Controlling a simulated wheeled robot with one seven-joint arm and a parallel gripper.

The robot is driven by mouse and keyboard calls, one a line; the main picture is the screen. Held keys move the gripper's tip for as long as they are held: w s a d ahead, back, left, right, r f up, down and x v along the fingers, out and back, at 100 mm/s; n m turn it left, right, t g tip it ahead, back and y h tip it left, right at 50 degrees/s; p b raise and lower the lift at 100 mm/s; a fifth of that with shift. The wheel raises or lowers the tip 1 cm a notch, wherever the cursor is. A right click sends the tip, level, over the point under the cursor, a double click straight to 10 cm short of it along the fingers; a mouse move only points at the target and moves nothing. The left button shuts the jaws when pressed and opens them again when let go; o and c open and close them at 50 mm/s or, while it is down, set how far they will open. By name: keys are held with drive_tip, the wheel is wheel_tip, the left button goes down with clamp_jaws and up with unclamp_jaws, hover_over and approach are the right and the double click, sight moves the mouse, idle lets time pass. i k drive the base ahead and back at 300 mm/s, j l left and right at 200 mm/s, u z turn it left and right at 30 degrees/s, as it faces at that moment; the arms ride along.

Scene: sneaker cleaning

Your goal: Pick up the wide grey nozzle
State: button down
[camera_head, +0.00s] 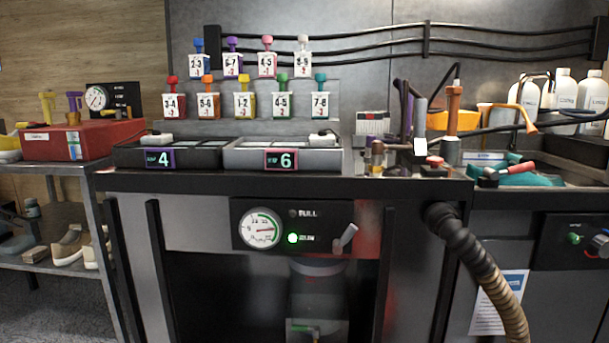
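I cannot tell for certain which thing is the wide grey nozzle. A light grey upright cylinder (420,117) stands among slim dark and brass-coloured parts at the right end of the bench, with a small white tag (420,146) at its foot. A pale grey-topped piece (303,41) also sits at the right end of the upper row on the rack, above a white card. My gripper does not show in this view.
Coloured-topped pieces with number cards fill the two-step rack (245,127). Trays marked 4 (163,158) and 6 (284,159) lie in front. A ribbed hose (468,255) hangs from the bench front. White bottles (562,92) stand at right; a red box (78,142) is at left.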

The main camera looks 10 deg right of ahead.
sight(417, 140)
drive_tip(key=k+l+z, duration=0.1)
drive_tip(key=z, duration=0.25)
drive_tip(key=l+z, duration=0.6)
drive_tip(key=z, duration=0.15)
drive_tip(key=k, duration=0.05)
